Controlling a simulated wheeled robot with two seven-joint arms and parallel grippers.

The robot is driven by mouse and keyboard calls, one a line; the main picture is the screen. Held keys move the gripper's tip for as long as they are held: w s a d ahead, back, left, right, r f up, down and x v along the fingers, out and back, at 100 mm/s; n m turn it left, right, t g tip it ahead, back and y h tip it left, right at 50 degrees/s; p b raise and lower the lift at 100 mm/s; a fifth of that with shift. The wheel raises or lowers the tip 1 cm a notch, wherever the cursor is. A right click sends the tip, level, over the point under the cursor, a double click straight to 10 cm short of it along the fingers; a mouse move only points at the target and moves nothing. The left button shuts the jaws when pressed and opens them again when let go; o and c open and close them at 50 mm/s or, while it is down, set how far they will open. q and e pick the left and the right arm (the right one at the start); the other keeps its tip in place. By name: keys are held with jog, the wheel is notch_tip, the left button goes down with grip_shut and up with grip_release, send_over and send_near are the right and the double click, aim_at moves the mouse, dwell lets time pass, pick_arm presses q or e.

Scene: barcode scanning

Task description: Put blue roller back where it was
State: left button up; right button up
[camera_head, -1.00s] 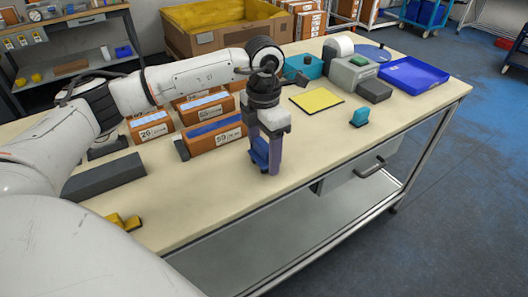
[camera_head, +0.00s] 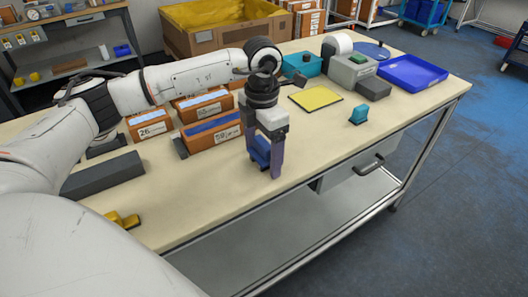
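My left gripper (camera_head: 268,160) points down over the front middle of the table. It is shut on a blue piece, which looks like the blue roller (camera_head: 259,152). The fingers hide part of the roller, so its full shape does not show. The lower end of the gripper is close to the tabletop (camera_head: 215,200); whether the roller touches the table I cannot tell. My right gripper is not in view.
Several orange boxes with number labels (camera_head: 215,139) stand left of the gripper. A yellow mat (camera_head: 316,98), a small teal object (camera_head: 358,115), a grey device (camera_head: 352,71) and a blue tray (camera_head: 412,72) are to the right. A dark grey block (camera_head: 103,177) lies at left.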

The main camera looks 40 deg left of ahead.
aim_at(263, 142)
pick_arm(q)
notch_tip(263, 142, up, 13)
jog(key=shift+d+b, duration=0.1)
jog(key=shift+b, duration=0.3)
